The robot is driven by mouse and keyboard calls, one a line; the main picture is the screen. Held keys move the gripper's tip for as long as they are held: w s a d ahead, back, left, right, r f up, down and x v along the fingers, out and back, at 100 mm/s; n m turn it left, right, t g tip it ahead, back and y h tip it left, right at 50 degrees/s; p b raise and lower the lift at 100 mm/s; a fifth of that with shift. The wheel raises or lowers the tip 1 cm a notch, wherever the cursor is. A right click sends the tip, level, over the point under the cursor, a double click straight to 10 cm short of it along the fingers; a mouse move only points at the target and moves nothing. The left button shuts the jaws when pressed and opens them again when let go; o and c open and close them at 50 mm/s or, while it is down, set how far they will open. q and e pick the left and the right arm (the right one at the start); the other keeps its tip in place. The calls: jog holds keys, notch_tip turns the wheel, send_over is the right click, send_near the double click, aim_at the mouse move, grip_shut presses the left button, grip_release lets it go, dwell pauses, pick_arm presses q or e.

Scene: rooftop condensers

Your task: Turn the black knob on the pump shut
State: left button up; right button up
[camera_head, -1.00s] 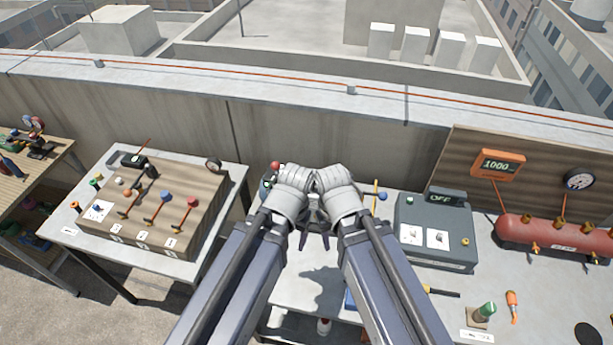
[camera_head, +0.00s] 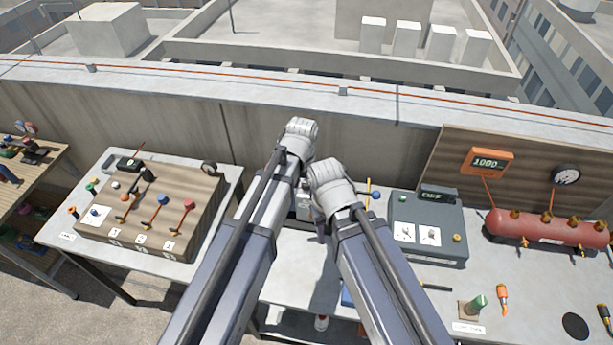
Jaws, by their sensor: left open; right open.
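My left gripper (camera_head: 301,138) is raised over the middle of the bench, in front of the parapet wall. Its fingers are hidden behind its own wrist, and nothing shows in it. My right gripper (camera_head: 322,208) is lower and just to the right, open, with a finger pointing down over the bench. A small grey device (camera_head: 303,206) shows partly between my arms, and I cannot tell whether it is the pump. No black knob can be made out, and my arms cover the middle of the bench.
Right of my arms stand a grey box with a display (camera_head: 428,228) and a red tank (camera_head: 548,230) with brass valves. A wooden lever panel (camera_head: 150,205) is on the left table.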

pick_arm(q)
notch_tip(320, 180, up, 2)
jog(key=n+p, duration=0.2)
send_over(307, 182)
jog(key=shift+h, duration=0.3)
jog(key=shift+b, duration=0.35)
jog(key=shift+f, duration=0.15)
notch_tip(307, 182, down, 8)
jog(key=b, duration=0.7)
jog(key=shift+r+b, duration=0.2)
jog(key=shift+b, duration=0.2)
grip_shut()
